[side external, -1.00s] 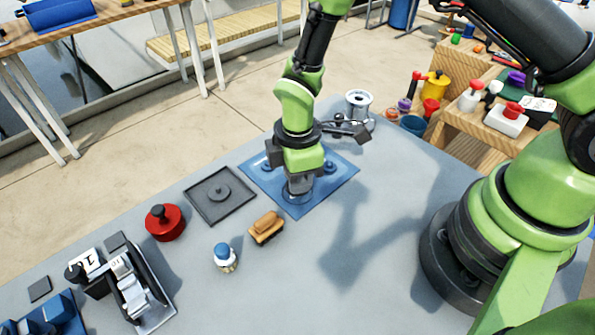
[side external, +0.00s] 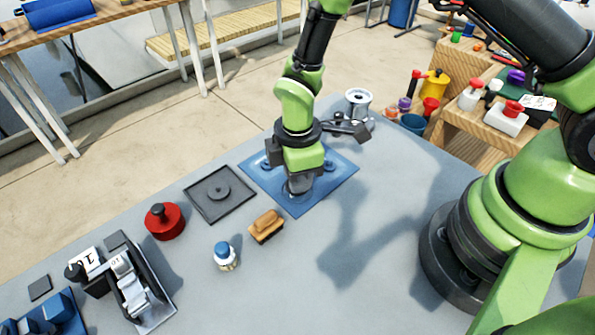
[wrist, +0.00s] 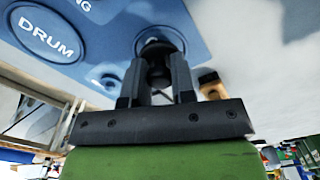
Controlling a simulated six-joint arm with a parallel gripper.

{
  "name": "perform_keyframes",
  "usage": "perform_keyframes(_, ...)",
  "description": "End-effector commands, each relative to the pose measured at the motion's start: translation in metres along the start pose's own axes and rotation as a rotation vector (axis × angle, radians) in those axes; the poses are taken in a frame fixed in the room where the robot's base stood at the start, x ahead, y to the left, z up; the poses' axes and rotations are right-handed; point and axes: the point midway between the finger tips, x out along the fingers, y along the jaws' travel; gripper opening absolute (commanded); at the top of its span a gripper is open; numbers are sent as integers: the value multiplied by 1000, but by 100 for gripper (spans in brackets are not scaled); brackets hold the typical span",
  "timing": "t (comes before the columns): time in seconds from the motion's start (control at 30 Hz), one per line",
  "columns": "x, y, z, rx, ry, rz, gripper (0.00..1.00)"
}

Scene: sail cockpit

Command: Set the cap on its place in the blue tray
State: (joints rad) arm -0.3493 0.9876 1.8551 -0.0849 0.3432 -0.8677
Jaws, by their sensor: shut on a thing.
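The blue tray (side external: 338,182) is a flat blue plate on the grey table, with round marked places. In the wrist view the tray (wrist: 100,55) shows a place labelled "DRUM" and a second label cut off at "NG". My gripper (side external: 298,187) points down over the tray's near part. In the wrist view my gripper (wrist: 157,78) is shut on the dark cap (wrist: 155,55), which sits over a round outlined place. The cap's underside is hidden, so I cannot tell whether it touches the tray.
A dark square tray (side external: 219,193) lies left of the blue tray. A wooden-backed brush (side external: 266,227), a blue-topped bottle (side external: 225,255) and a red knobbed pot (side external: 164,221) stand nearby. A silver spool (side external: 358,103) is behind. The table's right front is clear.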

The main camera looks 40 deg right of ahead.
Motion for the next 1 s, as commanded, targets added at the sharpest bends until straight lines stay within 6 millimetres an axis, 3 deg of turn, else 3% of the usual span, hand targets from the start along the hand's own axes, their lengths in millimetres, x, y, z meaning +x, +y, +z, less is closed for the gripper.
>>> perform_keyframes(0.57,12,0,0,0,0,0,1)
perform_keyframes(0.6,12,0,0,0,0,0,31)
perform_keyframes(0.63,11,0,0,0,0,0,34)
perform_keyframes(1.0,6,0,0,1,1,1,34)
